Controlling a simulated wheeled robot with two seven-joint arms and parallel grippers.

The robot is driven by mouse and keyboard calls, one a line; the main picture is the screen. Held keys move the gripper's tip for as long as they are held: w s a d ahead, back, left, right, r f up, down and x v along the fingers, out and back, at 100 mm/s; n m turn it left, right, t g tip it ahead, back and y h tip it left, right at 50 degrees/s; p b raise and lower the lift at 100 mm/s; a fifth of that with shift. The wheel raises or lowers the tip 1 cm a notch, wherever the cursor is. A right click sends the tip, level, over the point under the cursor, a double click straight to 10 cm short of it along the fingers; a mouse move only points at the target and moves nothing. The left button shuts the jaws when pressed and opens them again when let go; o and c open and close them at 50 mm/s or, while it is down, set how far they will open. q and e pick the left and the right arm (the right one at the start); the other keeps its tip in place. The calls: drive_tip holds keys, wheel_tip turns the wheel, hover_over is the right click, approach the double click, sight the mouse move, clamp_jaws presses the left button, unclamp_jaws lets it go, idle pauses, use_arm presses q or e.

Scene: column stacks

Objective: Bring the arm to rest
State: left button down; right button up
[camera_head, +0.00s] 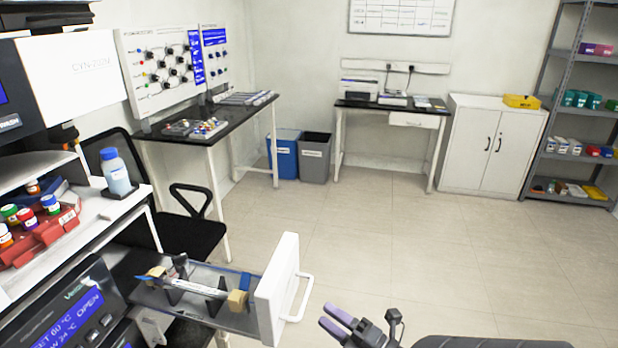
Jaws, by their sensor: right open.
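My right gripper (338,320) shows at the bottom centre, with purple finger pads apart and nothing between them. It is over the floor, to the right of an open drawer (277,290) with a white front and a white handle (303,298). The gripper is close to the handle in the picture but apart from it. Inside the drawer, a clear column (195,286) lies across dark supports, with a tan block (238,300) at its right end. My left gripper is not in view.
A bottle (115,172) and a red rack (45,238) of capped vials stand on the left bench. A black chair (180,238) is behind the drawer. The floor (420,250) to the right is clear.

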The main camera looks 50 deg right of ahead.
drive_tip(key=s, duration=0.3)
drive_tip(key=shift+s+f, duration=0.15)
drive_tip(key=shift+f, duration=0.1)
drive_tip(key=s+a+f+m+g+h+b, duration=0.1)
drive_tip(key=s+a+f+m+g, duration=0.15)
drive_tip(key=f, duration=0.65)
drive_tip(key=s+a+f+m+g+b, duration=0.1)
drive_tip(key=a+f+m+g+b, duration=0.2)
drive_tip(key=f, duration=0.6)
drive_tip(key=s+a+f+m+g+h, duration=0.1)
drive_tip(key=a+f+m+g, duration=0.1)
drive_tip(key=f+m+g, duration=0.5)
drive_tip(key=s+a+f+m+g+y+b, duration=0.1)
drive_tip(key=s+a+f+m+g+b, duration=0.1)
drive_tip(key=s+a+f+g, duration=0.5)
drive_tip(key=s+a+f, duration=0.2)
drive_tip(key=s+f, duration=0.4)
drive_tip(key=shift+s+a+f+y, duration=0.2)
drive_tip(key=shift+a+y, duration=0.2)
